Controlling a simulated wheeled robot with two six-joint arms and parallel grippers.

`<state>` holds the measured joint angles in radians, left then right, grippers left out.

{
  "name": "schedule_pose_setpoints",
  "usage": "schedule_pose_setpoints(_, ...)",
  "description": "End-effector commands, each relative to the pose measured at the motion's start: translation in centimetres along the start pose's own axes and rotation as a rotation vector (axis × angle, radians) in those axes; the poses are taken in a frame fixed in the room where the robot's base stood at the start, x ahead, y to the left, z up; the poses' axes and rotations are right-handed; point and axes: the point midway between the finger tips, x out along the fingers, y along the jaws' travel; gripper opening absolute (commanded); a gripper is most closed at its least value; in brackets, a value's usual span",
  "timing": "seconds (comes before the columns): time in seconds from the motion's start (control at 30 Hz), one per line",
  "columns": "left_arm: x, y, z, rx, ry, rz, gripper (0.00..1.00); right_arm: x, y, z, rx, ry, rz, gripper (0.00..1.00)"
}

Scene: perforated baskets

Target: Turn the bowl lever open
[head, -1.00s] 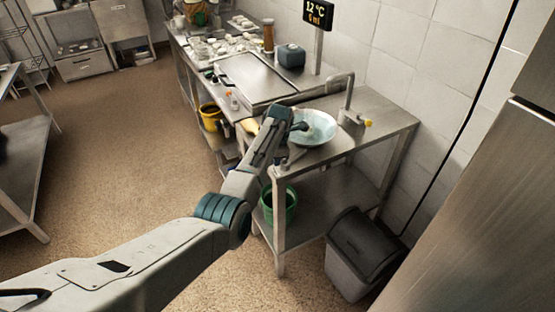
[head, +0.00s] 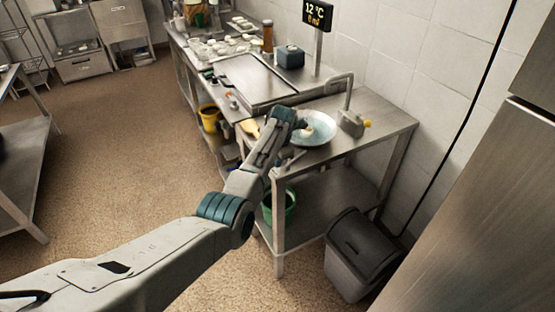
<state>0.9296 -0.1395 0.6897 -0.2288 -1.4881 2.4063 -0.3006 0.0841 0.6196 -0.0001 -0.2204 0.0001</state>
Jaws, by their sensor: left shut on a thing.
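A round pale blue-white bowl (head: 318,127) sits at the left of the steel table in the head view. My left gripper (head: 300,124) is at the bowl's left side, with its dark fingers over the near-left rim. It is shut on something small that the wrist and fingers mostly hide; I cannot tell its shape. A tap with a grey body (head: 350,121) and a tall curved spout stands right of the bowl, apart from my gripper. A yellow knob (head: 367,124) sticks out of its right side. I cannot make out the lever clearly. My right gripper is not in view.
A steel counter with a flat tray (head: 255,78) runs behind to the left. A green bucket (head: 280,207) is on the lower shelf. A grey bin (head: 362,250) stands at the right on the floor. The tabletop (head: 385,122) right of the tap is clear.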

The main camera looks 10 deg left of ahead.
Motion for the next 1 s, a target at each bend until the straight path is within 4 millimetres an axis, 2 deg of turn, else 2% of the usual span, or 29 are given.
schedule_pose_setpoints(0.03,0.4,0.0,-0.5,-0.002,0.012,-0.004,0.17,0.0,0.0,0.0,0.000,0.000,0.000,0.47)
schedule_pose_setpoints(0.13,0.3,0.0,-0.4,-0.002,0.011,-0.003,0.37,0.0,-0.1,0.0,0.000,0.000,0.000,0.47)
schedule_pose_setpoints(0.53,-0.4,-0.1,-0.1,0.000,0.004,-0.002,0.37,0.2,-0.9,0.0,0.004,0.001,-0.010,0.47)
schedule_pose_setpoints(0.67,-2.0,0.0,-0.1,-0.001,0.001,0.000,0.37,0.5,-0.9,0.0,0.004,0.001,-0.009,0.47)
schedule_pose_setpoints(1.0,-8.5,0.0,-0.4,-0.003,0.003,-0.001,0.37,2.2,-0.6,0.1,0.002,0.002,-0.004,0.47)
